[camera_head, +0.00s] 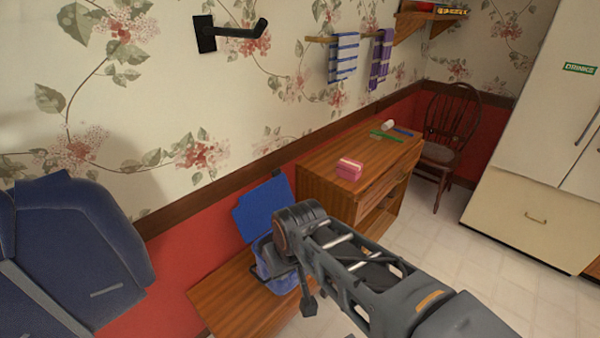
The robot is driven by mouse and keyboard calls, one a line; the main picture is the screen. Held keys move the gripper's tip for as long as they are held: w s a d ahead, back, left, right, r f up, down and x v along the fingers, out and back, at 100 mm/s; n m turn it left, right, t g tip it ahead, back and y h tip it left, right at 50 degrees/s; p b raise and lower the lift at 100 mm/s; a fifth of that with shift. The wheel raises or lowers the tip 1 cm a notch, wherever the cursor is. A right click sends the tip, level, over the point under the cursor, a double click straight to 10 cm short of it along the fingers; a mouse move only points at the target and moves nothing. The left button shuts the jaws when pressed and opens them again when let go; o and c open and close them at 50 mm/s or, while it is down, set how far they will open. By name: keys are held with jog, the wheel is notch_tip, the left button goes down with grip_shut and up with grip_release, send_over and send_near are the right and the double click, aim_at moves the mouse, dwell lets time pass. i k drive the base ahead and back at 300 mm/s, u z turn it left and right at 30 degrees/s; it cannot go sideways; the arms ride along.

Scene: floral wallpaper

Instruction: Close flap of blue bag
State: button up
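The blue bag (263,262) stands on a low wooden bench against the red lower wall. Its flap (263,207) is raised and leans up towards the wall, so the bag is open. My arm reaches in from the lower right, and my gripper (306,300) is at its far end, in front of the bag's right side. The gripper's fingers are small and partly hidden by my wrist, so I cannot tell whether they are open or shut. My arm hides part of the bag's right side, and I cannot tell whether the gripper touches it.
The wooden bench (215,296) is bare at its left end. A wooden desk (330,160) with a pink box (349,169) stands right of the bag. A blue padded seat (75,250) is at the left. A dark chair (450,130) and a fridge (530,140) stand farther right.

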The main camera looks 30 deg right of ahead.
aim_at(252, 216)
jog(key=z, duration=0.85)
jog(key=k, duration=1.1)
jog(key=z, duration=1.05)
jog(key=i, duration=0.95)
jog(key=u, duration=0.45)
jog(key=i, duration=0.9)
jog(key=u, duration=1.45)
jog(key=i, duration=0.65)
jog(key=u, duration=0.65)
